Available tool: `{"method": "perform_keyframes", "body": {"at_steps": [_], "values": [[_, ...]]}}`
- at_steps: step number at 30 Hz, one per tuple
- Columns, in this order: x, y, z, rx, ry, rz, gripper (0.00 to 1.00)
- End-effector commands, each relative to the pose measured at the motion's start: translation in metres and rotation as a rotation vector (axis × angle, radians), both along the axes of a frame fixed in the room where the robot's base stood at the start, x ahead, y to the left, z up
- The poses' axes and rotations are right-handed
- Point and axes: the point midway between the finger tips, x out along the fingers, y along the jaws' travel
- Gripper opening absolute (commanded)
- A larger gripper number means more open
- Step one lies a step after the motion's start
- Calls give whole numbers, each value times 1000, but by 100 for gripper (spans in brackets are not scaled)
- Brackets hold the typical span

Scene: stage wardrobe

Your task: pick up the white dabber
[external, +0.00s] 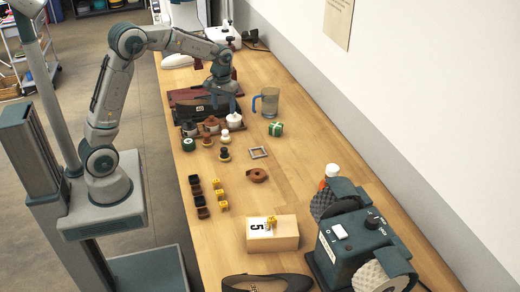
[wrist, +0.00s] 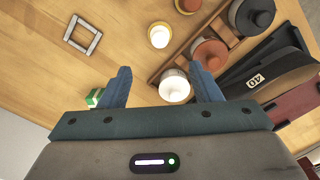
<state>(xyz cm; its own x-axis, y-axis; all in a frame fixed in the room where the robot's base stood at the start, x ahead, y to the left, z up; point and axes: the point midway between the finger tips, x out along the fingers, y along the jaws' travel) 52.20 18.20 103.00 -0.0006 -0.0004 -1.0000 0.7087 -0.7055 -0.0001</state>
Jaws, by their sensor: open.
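The white dabber (wrist: 159,36) is a small piece with a round white top on a tan base. It stands on the table just outside the rack of pots, and it also shows in the external view (external: 225,135). My gripper (wrist: 161,71) is open and empty, pointing down above the rack (wrist: 157,77). In the wrist view a larger white pot (wrist: 174,88) in the rack lies between its fingers, and the dabber is beyond the fingertips. In the external view my gripper (external: 222,103) is above the rack's right end.
A metal square frame (external: 259,152), green box (external: 276,129) and glass mug (external: 269,102) are to the right.

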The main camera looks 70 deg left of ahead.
Motion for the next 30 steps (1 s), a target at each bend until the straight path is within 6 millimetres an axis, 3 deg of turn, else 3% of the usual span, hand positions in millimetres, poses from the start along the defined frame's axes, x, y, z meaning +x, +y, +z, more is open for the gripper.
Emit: {"method": "perform_keyframes", "body": {"at_steps": [9,17,24,30], "values": [[-1,0,-59,-1,4,-1,58],[-2,-1,-79,-1,2,-2,58],[-3,-3,-114,-1,3,-2,58],[-3,-2,-127,0,0,-2,58]]}}
